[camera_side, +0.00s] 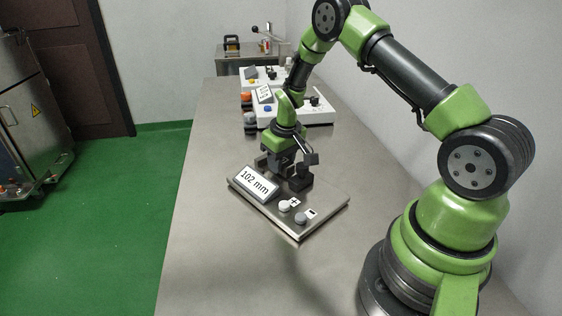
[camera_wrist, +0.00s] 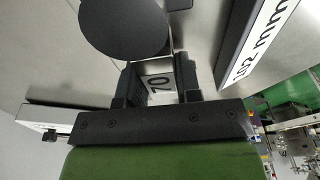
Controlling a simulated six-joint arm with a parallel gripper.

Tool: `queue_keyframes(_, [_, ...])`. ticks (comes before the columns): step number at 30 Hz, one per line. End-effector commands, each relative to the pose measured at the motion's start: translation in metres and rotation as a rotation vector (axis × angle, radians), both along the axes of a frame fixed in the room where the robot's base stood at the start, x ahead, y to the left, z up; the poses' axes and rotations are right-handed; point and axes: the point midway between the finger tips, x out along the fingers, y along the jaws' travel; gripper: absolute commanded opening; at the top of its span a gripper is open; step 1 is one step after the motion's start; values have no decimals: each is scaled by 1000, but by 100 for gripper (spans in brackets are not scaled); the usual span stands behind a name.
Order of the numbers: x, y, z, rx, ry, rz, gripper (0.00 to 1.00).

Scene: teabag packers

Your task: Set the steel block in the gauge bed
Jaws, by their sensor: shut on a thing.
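The steel block (camera_wrist: 160,84) is between my gripper's fingers (camera_wrist: 162,88) in the wrist view, with a "70" label facing the camera. My gripper (camera_side: 275,168) is shut on it, low over the back of the gauge plate (camera_side: 325,205) in the side view. The block is not clearly visible there. A black round disc (camera_wrist: 125,28) shows close to the block in the wrist view. The bed is hidden, and I cannot tell whether the block touches it.
The gauge display (camera_side: 255,182) reads "102 mm"; it also shows in the wrist view (camera_wrist: 262,38). Plus (camera_side: 285,206) and minus (camera_side: 300,218) buttons sit at the plate's front. White machines (camera_side: 290,112) stand behind. The steel table (camera_side: 215,260) is clear in front.

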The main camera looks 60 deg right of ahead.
Motion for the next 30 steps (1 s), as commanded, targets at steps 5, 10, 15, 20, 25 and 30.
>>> queue_keyframes(5, [1, 0, -2, -2, -4, 0, 0])
queue_keyframes(10, [1, 0, -3, -2, -3, 1, 0])
queue_keyframes(15, [0, 0, -5, -2, -2, 1, 52])
queue_keyframes(20, [0, 0, -5, 0, -1, 1, 57])
queue_keyframes(25, [0, 0, -3, -2, -2, 1, 57])
queue_keyframes(30, [-1, 0, 16, -2, -5, 1, 57])
